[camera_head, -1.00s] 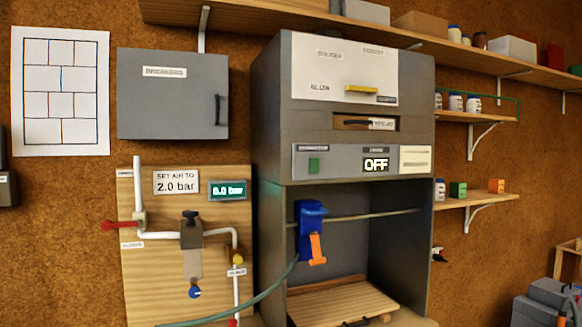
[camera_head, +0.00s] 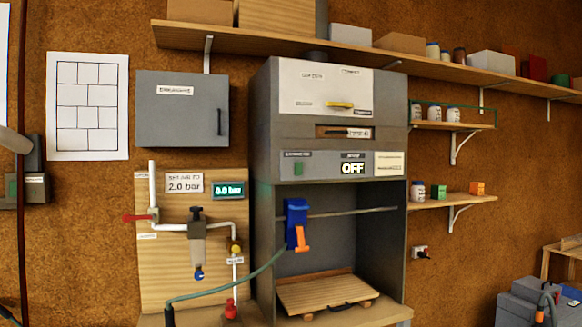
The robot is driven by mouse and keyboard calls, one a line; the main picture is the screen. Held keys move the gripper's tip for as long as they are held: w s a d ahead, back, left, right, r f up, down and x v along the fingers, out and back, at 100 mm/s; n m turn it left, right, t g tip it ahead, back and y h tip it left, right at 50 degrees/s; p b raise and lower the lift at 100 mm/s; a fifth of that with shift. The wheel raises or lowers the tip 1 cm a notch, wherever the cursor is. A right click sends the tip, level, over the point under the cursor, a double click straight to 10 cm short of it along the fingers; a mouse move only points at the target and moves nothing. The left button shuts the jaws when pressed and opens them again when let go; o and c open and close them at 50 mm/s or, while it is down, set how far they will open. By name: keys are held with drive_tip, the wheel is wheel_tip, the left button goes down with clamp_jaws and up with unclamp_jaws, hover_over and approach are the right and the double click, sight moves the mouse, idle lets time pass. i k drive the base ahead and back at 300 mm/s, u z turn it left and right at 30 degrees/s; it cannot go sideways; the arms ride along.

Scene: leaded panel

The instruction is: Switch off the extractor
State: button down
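The extractor is a tall grey cabinet (camera_head: 262,130) against the brown wall, with an open bay below. Its control strip (camera_head: 325,172) carries a green switch (camera_head: 298,168) at the left under a small label too blurred to read surely. To the right of it a black display (camera_head: 352,168) reads OFF. My gripper is not in view, so its state and distance from the switch do not show.
A blue-and-orange tool (camera_head: 296,222) with a hose hangs in the bay above a slatted wooden board (camera_head: 330,293). Left are an air-line panel (camera_head: 152,270) reading 0.0 bar and a grey wall cabinet (camera_head: 180,110). Shelves (camera_head: 350,52) run above and right.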

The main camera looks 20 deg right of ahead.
sight(298, 166)
drive_tip(key=z, duration=0.25)
drive_tip(key=i, duration=1)
drive_tip(key=u, duration=0.2)
